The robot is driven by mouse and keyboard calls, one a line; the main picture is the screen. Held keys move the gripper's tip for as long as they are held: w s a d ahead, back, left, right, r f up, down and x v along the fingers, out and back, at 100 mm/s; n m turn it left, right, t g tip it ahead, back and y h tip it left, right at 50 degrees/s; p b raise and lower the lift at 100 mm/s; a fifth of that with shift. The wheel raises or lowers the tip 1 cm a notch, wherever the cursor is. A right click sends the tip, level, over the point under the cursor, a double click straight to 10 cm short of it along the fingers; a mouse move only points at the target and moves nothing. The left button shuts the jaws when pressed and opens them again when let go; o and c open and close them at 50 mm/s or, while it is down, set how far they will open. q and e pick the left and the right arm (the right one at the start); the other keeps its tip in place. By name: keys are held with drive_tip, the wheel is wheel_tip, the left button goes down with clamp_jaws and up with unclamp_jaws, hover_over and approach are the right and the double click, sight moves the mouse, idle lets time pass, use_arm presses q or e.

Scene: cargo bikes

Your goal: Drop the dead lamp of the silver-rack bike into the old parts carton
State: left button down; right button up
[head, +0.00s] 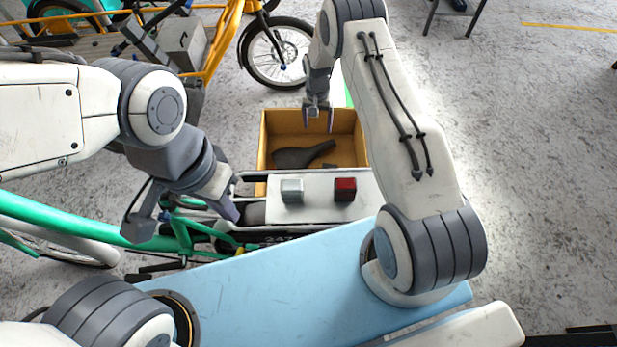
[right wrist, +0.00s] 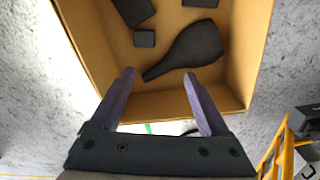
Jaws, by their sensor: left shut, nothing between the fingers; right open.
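The old parts carton (head: 263,150) is an open brown box on the floor; its inside also shows in the right wrist view (right wrist: 95,62). It holds a dark saddle (right wrist: 190,48), a small dark block (right wrist: 144,38) and other dark parts. My right gripper (head: 318,122) is open and empty over the carton, its fingers also in the right wrist view (right wrist: 163,100). A pale rack plate (head: 318,186) in front of the carton bears a grey cube (head: 292,190) and a red lamp-like cube (head: 345,188). I cannot tell which lamp is dead. My left gripper (head: 236,213) is shut and empty left of the plate.
A green bike frame (head: 100,232) runs in from the left, beside the plate. A yellow cargo bike (head: 222,42) with a grey box (head: 182,44) stands at the back left. A light blue surface (head: 290,285) fills the front.

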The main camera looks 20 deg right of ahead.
wheel_tip(320, 180, up, 6)
drive_tip(key=shift+a+f, duration=0.1)
drive_tip(key=shift+f, duration=0.05)
idle(0.4)
drive_tip(key=s+a+r+n, duration=0.3)
drive_tip(key=s+a+r, duration=0.3)
drive_tip(key=a+r, duration=0.25)
drive_tip(key=s+a+r+n, duration=0.3)
drive_tip(key=s+a+r, duration=0.45)
drive_tip(key=r, duration=0.25)
drive_tip(key=s+a+r+n+y, duration=0.1)
drive_tip(key=s+r+n, duration=0.25)
drive_tip(key=s, duration=0.75)
drive_tip(key=s+a+r+n, duration=0.1)
drive_tip(key=s+r+n, duration=0.25)
drive_tip(key=s, duration=0.85)
wheel_tip(320, 180, up, 12)
drive_tip(key=p, duration=1.2)
drive_tip(key=shift+s+d, duration=0.25)
drive_tip(key=shift+d, duration=0.05)
